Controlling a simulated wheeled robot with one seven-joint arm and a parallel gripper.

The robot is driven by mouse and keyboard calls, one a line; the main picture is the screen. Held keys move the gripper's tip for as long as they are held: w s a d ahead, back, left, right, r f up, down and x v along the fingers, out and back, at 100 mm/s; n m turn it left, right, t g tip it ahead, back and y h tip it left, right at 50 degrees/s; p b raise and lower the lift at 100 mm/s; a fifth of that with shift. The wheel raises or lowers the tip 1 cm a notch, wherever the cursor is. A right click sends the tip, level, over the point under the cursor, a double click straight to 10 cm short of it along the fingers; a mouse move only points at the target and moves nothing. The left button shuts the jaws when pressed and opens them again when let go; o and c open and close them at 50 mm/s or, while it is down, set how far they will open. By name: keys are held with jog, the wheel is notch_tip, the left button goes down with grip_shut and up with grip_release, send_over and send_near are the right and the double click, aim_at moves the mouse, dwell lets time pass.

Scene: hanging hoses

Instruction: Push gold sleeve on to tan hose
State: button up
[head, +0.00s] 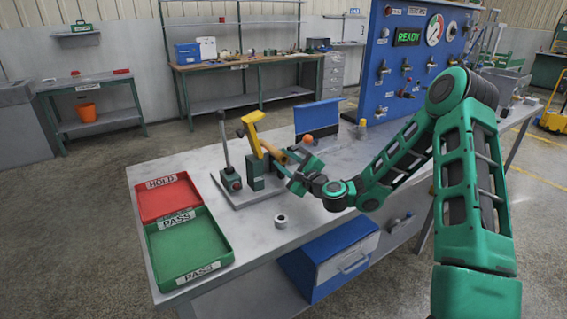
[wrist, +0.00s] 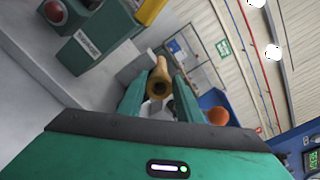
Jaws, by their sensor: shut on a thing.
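My gripper (head: 300,170) is at the bench fixture, just right of its green clamp block (head: 257,170). In the wrist view its two green fingers (wrist: 160,98) stand on either side of a gold sleeve (wrist: 158,87), whose dark round opening faces the camera. The tan hose (wrist: 163,66) shows directly behind the sleeve, roughly in line with it. In the head view the tan hose (head: 274,152) sticks out from the fixture towards my gripper. The fingers are shut on the sleeve. How far the sleeve sits over the hose cannot be told.
A yellow lever (head: 252,131) and a black-handled lever (head: 226,150) rise from the fixture. An orange ball (head: 308,139) is behind my gripper. A grey ring (head: 281,220) lies on the bench in front. Red HOLD (head: 168,197) and green PASS trays (head: 190,247) are at left.

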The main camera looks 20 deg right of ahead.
jog(key=shift+w+a, duration=0.1)
jog(key=shift+w, duration=0.1)
dwell(0.4)
jog(key=o, duration=1.2)
jog(key=v, duration=1)
jog(key=shift+s, duration=0.2)
